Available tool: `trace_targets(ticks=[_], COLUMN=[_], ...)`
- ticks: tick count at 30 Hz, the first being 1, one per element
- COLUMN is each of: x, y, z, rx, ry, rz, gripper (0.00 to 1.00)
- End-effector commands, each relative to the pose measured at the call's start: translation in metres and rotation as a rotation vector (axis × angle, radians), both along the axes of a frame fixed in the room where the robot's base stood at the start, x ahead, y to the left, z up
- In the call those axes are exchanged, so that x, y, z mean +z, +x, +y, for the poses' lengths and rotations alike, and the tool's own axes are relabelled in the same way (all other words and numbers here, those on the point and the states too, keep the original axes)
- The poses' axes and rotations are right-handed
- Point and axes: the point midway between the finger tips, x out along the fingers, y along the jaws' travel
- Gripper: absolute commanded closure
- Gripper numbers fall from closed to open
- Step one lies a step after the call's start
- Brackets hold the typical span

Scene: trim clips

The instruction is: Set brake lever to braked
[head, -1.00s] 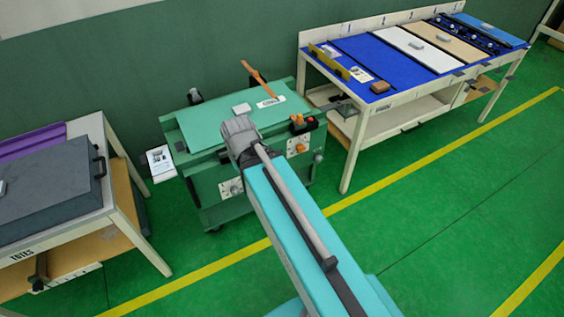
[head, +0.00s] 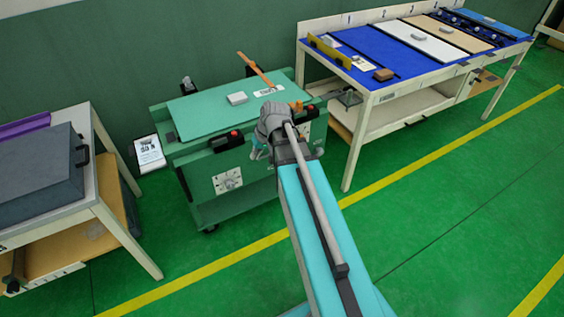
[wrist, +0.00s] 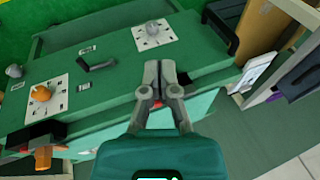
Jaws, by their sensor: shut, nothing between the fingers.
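A dark lever (wrist: 97,65) with a bent handle sticks out from the green machine's front panel (wrist: 120,78) in the wrist view, between two white dial plates. I cannot read a label that names it as the brake lever. My gripper (wrist: 160,68) is shut and empty, to the right of that lever and apart from it. In the head view the lever is hidden, with my wrist (head: 273,122) in front of the machine's right part. One dial plate has an orange knob (wrist: 40,93), the other a grey knob (wrist: 152,27).
A red button (head: 234,133) sits on the machine's top front edge. An orange-brown bar (head: 256,69) rises from the top (head: 205,108). A sign (head: 149,153) is at its left. A grey case (head: 35,170) lies on the left table; a blue-topped bench (head: 375,92) stands right.

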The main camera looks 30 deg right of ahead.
Motion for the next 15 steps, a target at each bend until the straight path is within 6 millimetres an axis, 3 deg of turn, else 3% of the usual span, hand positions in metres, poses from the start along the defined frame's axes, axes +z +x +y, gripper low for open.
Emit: trace_targets(ticks=[1,15], x=[-0.019,-0.083], y=[0.01,0.064], z=[-0.012,-0.114], rx=[-0.011,-0.097], ry=[0.02,0.181], rz=[-0.021,-0.257], gripper=[1.0,1.0])
